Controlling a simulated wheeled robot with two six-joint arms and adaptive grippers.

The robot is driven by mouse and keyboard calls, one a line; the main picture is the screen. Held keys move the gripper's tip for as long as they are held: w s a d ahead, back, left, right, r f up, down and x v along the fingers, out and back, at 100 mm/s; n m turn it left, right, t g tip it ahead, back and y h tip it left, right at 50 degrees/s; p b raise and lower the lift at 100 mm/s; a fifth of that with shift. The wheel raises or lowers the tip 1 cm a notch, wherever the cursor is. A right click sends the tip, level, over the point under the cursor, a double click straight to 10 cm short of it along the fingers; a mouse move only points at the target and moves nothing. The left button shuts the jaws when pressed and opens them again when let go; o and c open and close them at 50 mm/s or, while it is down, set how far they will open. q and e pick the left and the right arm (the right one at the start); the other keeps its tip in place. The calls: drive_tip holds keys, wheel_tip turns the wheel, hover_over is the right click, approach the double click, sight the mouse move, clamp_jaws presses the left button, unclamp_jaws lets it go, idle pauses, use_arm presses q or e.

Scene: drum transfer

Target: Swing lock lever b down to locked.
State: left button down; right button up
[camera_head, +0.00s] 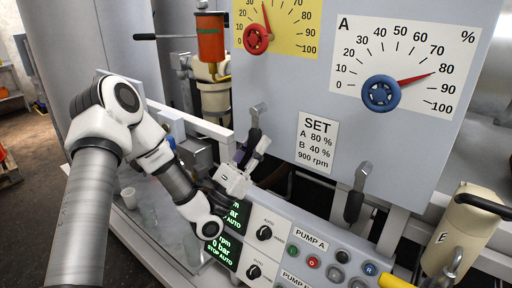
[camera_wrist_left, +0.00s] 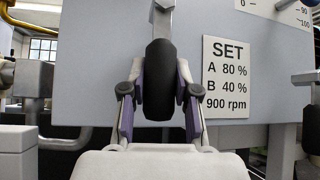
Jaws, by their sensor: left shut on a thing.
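Lock lever b (camera_head: 253,138), the left one under the yellow dial, has a grey metal arm and a black grip. It hangs with its grip below the pivot. In the left wrist view the black grip (camera_wrist_left: 159,80) stands upright between the purple-padded fingers. My left gripper (camera_head: 250,154) is shut on this grip, one finger on each side; the wrist view shows the gripper (camera_wrist_left: 158,112) from behind. The lower end of the grip is partly hidden in the head view. My right gripper is not in view.
A second lever (camera_head: 356,195) hangs to the right under the white A dial (camera_head: 405,68). A SET sign (camera_head: 316,143) is between the levers. The pump control panel (camera_head: 310,250) lies just below my gripper. A cream vessel marked E (camera_head: 465,232) stands at the right.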

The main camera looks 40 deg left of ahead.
use_arm(q)
drive_tip(key=shift+r, duration=0.25)
drive_tip(key=c, duration=0.8)
unclamp_jaws()
drive_tip(key=shift+c, duration=0.2)
drive_tip(key=shift+s, duration=0.1)
drive_tip(key=shift+r, duration=0.4)
wheel_tip(320, 180, up, 9)
drive_tip(key=shift+r, duration=0.15)
